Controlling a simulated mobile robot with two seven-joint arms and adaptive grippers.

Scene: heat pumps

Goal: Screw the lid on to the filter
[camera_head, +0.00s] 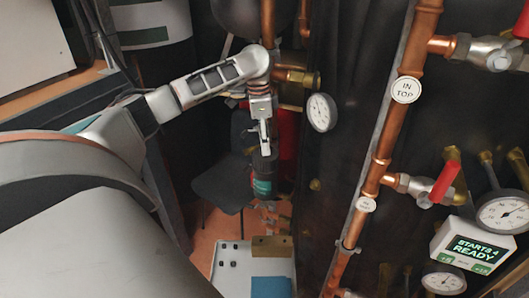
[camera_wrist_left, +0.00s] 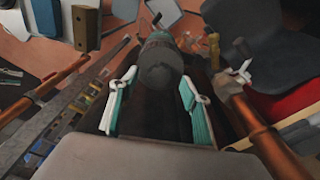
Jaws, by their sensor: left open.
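A dark cylinder with a teal band, which looks like the filter (camera_head: 264,182), is upright just below my left gripper (camera_head: 265,138) in the head view. In the left wrist view the dark grey rounded end of the cylinder (camera_wrist_left: 160,68) lies between and beyond the teal-padded fingers of my left gripper (camera_wrist_left: 158,88). The fingers are apart, with a gap on each side of the cylinder. I cannot tell whether the dark end is the lid or part of the filter body. My right gripper is not in view.
A round gauge (camera_head: 321,112) on a brass fitting is close right of my left gripper. A long copper pipe (camera_head: 392,130) with red-handled valves (camera_head: 445,183) runs further right. A dark chair (camera_head: 222,185) and a white table (camera_head: 230,283) with a blue item (camera_head: 271,287) are below.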

